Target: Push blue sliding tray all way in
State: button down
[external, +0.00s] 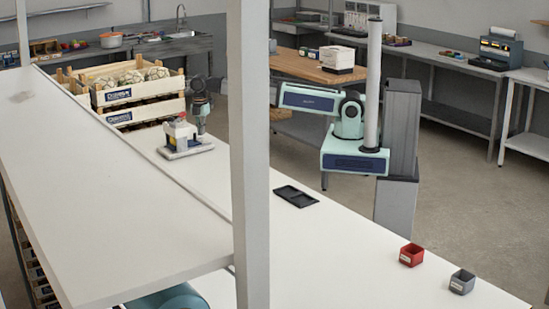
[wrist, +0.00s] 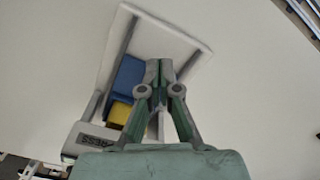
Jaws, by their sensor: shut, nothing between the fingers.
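A small press-like fixture with a white base plate and grey rails stands on the white bench, seen in the external view (external: 184,140) and in the wrist view (wrist: 184,36). The blue sliding tray (wrist: 126,76) lies between its rails in the wrist view, beside a yellow part (wrist: 119,113). How far in the tray sits is hard to tell. My gripper (wrist: 159,68) is shut and empty over the base plate, just right of the blue tray; contact is not clear. In the external view my gripper (external: 200,126) is at the fixture's right side.
Wooden crates (external: 119,93) with round produce stand behind the fixture. A black two-part tray (external: 296,196), a red bin (external: 411,255) and a grey bin (external: 462,282) lie further along the bench. A pale post (external: 249,150) crosses the external view. The bench between is clear.

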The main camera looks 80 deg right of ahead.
notch_tip(320, 180, up, 5)
jog(key=p, duration=0.2)
jog(key=shift+f+p, duration=0.2)
jog(key=shift+p, duration=0.1)
dwell(0.3)
